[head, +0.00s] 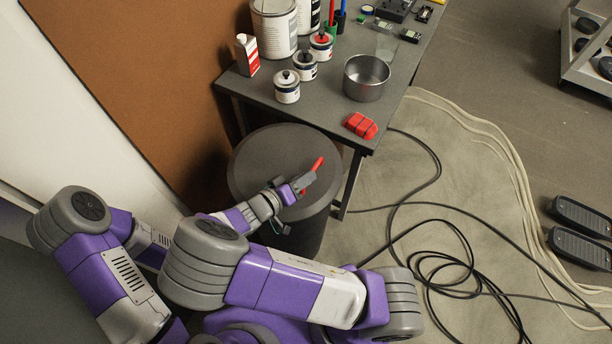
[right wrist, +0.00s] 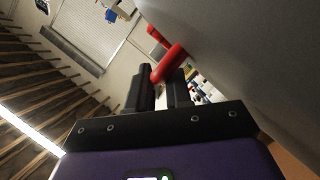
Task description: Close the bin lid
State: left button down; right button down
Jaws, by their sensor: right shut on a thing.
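The bin (head: 308,236) is a dark grey cylinder on the floor beside the workbench, with its round grey lid (head: 268,150) over its top. From this angle I cannot tell whether the lid lies fully flat or is slightly raised. A red handle (head: 318,163) shows at the lid's right side. My right gripper (head: 309,180) is at that handle and shut on it. The right wrist view shows the red handle (right wrist: 168,64) between the two dark fingers, beside a large grey surface. My left gripper is not in view; only left arm links show at lower left.
The workbench (head: 330,115) stands right behind the bin, its leg close to the bin's right side. It carries cans, a metal pot (head: 366,78) and a red block (head: 361,126). A brown panel (head: 150,80) is at left. Black cables (head: 440,262) lie on the floor at right.

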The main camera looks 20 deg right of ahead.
jog(key=shift+s+d+f, duration=0.2)
jog(key=shift+s, duration=0.05)
jog(key=c, duration=1.1)
grip_release()
jog(key=shift+a+r, duration=0.1)
jog(key=shift+a, duration=0.1)
jog(key=p+v, duration=0.1)
jog(key=v, duration=0.5)
jog(key=shift+a+r+p, duration=0.1)
jog(key=shift+p, duration=0.3)
jog(key=shift+s+a, duration=0.25)
jog(key=shift+a, duration=0.15)
